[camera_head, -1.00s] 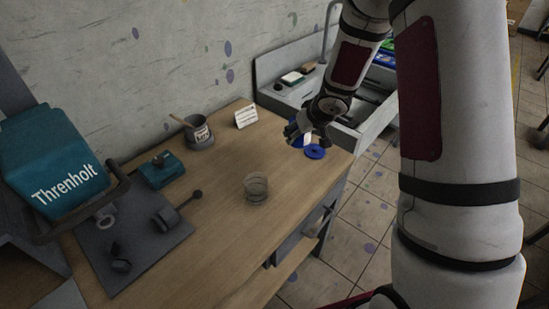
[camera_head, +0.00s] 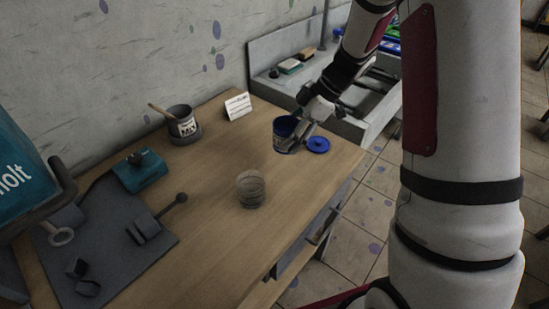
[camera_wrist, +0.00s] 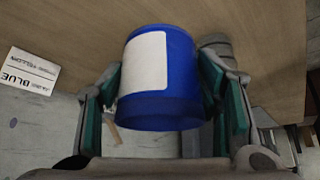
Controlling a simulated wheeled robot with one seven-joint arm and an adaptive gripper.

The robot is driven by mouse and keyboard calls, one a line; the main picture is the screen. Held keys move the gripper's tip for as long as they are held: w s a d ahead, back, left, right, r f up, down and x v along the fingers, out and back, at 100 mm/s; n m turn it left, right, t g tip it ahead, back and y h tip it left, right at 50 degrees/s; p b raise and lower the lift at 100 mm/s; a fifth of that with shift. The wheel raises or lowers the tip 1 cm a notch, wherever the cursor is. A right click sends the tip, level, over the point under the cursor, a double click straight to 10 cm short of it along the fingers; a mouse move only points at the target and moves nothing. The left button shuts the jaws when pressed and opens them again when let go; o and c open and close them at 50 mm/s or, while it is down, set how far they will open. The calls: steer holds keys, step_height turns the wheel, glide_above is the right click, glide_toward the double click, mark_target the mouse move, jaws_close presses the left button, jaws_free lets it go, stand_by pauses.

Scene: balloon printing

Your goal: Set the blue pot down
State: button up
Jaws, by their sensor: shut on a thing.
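The blue pot (camera_head: 284,127) is upright between the fingers of my gripper (camera_head: 292,143), over the far right part of the wooden table (camera_head: 215,240). In the wrist view the blue pot (camera_wrist: 183,95) shows a white label, with a finger of my gripper (camera_wrist: 162,92) on each side. My gripper is shut on it. The pot's base is low at the tabletop, but I cannot tell whether it touches. A blue lid (camera_head: 318,145) lies flat on the table just right of the pot.
A white card (camera_head: 238,106) and a grey pot with a stick (camera_head: 183,124) stand at the back. A clear ribbed cup (camera_head: 251,190) stands at the middle front. A teal box (camera_head: 140,172) and dark mat (camera_head: 110,250) are left. A grey sink (camera_head: 350,128) lies beyond.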

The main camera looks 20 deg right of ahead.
step_height(320, 180, down, 9)
steer(key=shift+r+b, duration=0.15)
steer(key=shift+b, duration=0.15)
steer(key=o, duration=1.4)
steer(key=shift+o, duration=0.2)
